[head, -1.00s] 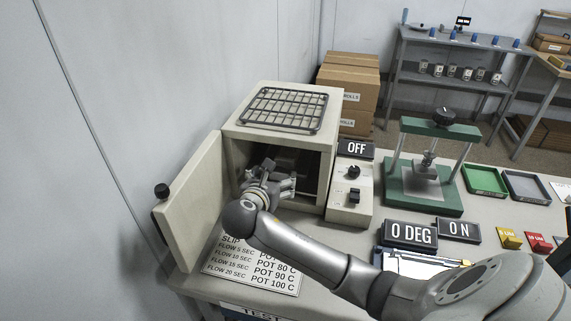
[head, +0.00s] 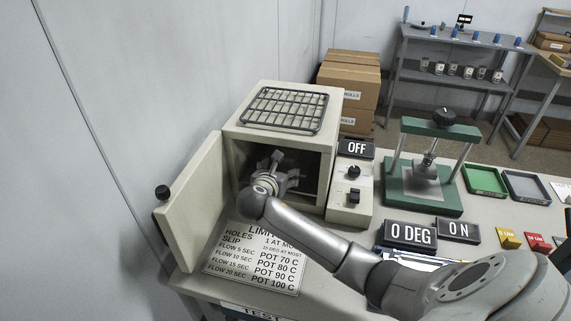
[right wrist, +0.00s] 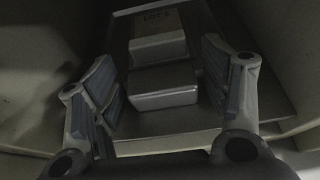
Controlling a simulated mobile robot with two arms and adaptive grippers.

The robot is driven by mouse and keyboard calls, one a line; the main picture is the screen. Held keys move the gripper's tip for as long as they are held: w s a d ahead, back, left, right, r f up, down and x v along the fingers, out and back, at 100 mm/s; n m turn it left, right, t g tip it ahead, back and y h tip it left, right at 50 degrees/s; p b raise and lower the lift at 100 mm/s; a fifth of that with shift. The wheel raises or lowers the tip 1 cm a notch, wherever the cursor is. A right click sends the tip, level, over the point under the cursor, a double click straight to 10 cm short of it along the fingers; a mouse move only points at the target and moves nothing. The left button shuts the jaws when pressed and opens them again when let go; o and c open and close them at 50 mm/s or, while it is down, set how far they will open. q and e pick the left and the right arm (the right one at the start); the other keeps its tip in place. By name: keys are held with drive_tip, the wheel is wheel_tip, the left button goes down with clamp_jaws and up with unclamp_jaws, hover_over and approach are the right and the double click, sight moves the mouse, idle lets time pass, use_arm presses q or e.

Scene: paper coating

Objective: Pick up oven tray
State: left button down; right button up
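The grey-white oven (head: 235,155) stands open, its door (head: 190,205) swung out to the left. My right gripper (head: 282,168) reaches into the dim chamber. In the right wrist view a flat grey tray (right wrist: 200,118) lies inside, with a pale block (right wrist: 164,86) at its near part and a lettered light piece (right wrist: 155,25) farther back. My right gripper (right wrist: 160,82) is open, its fingers on either side of the block with gaps showing. I cannot tell whether the block is the tray's handle. My left gripper is not in view.
A black wire rack (head: 287,108) lies on top of the oven. A switch box (head: 348,195) with an OFF sign (head: 357,149) stands close to its right. A green press (head: 428,165) is farther right. A printed limits sheet (head: 258,258) lies in front.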

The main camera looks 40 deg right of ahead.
drive_tip(key=c, duration=0.7)
drive_tip(key=shift+c, duration=0.7)
drive_tip(key=shift+r, duration=0.1)
